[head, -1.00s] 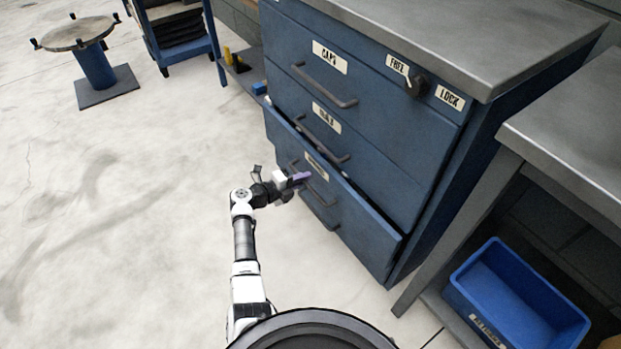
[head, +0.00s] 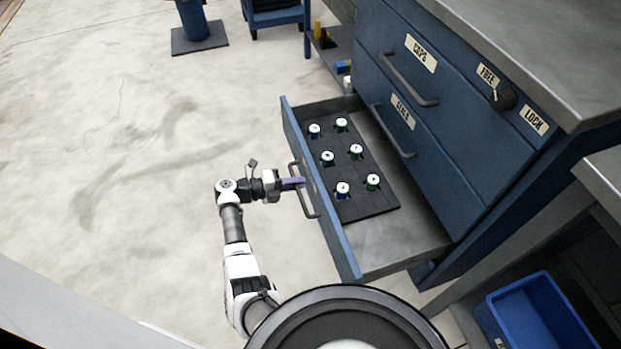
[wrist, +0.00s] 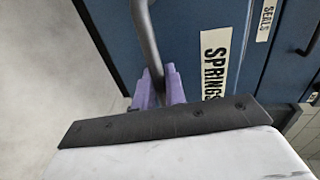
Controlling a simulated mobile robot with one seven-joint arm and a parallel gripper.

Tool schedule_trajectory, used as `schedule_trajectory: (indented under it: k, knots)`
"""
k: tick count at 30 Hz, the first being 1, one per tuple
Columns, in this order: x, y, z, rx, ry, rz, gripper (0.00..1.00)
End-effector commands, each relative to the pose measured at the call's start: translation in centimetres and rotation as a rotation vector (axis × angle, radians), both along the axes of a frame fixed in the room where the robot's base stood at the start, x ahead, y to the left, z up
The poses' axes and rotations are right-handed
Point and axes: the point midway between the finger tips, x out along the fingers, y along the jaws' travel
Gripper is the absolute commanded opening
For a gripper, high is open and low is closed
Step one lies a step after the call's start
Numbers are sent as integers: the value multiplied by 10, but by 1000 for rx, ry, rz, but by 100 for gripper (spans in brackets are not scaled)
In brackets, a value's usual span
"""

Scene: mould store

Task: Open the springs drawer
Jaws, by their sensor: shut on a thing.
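The springs drawer (head: 345,255) is the bottom drawer of the blue cabinet and stands well out from it. Its SPRINGS label (wrist: 213,66) shows in the wrist view. My gripper (head: 298,184) is at the drawer front, with its purple fingers shut on the grey bar handle (head: 304,190). In the wrist view the handle (wrist: 146,35) runs down between the purple fingertips (wrist: 159,88). Inside the drawer a dark holder (head: 362,209) carries several green and blue pieces with white tops.
The CAPS drawer (head: 388,35) and SEALS drawer (head: 440,150) above are closed. A selector knob (head: 503,98) sits between the FREE and LOCK labels, pointing toward FREE. A blue bin (head: 540,310) is at lower right. The floor (head: 130,180) on the left is clear.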

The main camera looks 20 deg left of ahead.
Motion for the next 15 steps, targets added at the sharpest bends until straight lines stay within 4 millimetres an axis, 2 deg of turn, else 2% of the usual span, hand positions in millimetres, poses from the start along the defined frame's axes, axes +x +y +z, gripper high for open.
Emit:
schedule_trajectory:
  k: [6, 15]
  knots:
    - [-8, 9, 0, 0, 2, -3, 0]
    - [-8, 10, 0, 0, 2, -3, 0]
